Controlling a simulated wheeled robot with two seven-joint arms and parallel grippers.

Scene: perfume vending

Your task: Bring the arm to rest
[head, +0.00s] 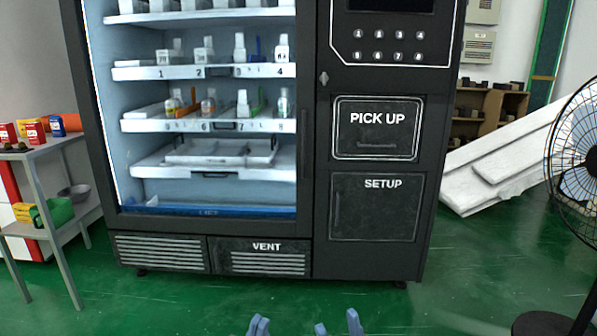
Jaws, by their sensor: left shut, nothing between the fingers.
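My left gripper (258,326) shows only its blue-grey fingertips at the bottom edge, left of centre. Its fingers are close together, shut with nothing between them. My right gripper (338,327) is a little further right at the bottom edge. Its two fingertips stand apart with a gap between them, and it looks open and empty. Both are in front of the black vending machine (370,265), low in the picture, and do not appear to touch it. The rest of both arms is out of view.
The machine has a PICK UP door (377,135), a SETUP panel (376,210) and shelves of small bottles (240,48). A grey side table (45,150) with boxes stands left. A black fan (578,140) stands right. Green floor (180,305) lies clear in front.

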